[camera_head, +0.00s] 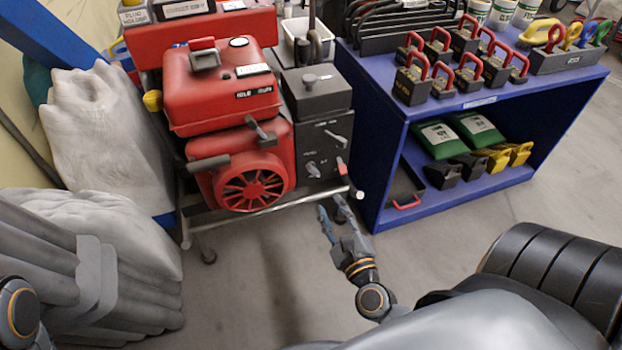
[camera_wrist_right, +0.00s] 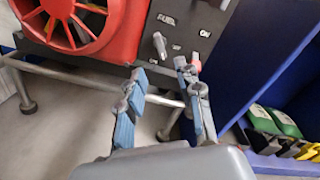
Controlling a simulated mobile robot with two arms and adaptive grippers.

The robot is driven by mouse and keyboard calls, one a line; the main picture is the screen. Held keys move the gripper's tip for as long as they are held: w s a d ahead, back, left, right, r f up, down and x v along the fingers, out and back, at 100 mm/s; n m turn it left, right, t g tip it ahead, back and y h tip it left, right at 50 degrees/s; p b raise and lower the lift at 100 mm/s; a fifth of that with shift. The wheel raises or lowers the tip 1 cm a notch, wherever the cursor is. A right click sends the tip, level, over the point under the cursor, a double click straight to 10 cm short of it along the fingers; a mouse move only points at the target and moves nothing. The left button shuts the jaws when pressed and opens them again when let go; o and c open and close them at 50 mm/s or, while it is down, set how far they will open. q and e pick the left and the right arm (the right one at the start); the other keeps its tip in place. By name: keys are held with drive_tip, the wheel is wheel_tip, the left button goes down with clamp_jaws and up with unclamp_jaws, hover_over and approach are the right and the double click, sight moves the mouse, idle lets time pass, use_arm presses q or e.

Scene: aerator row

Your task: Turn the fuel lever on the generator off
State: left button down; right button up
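The red generator (camera_head: 222,90) stands at the upper middle of the head view, with a dark control box (camera_head: 318,100) on its right side. In the right wrist view, the word FUEL is above a grey lever (camera_wrist_right: 159,44) with small labels around it. A red-tipped lever (camera_wrist_right: 195,63) is to its right. My right gripper (camera_head: 331,205) is open and empty, below the box. In the wrist view, its right fingertip overlaps the red-tipped lever; contact is unclear. My left gripper is out of view.
A metal frame rail (camera_head: 300,201) runs below the generator, near my right gripper. A blue shelf unit (camera_head: 375,150) with padlocks and bags stands close on the right. White sacks (camera_head: 100,120) are at the left. The floor (camera_head: 430,250) in front is clear.

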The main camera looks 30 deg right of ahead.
sight(314, 173)
drive_tip(key=x, duration=1.1)
drive_tip(key=shift+w, duration=0.35)
drive_tip(key=shift+c, duration=0.2)
drive_tip(key=shift+r, duration=0.1)
clamp_jaws()
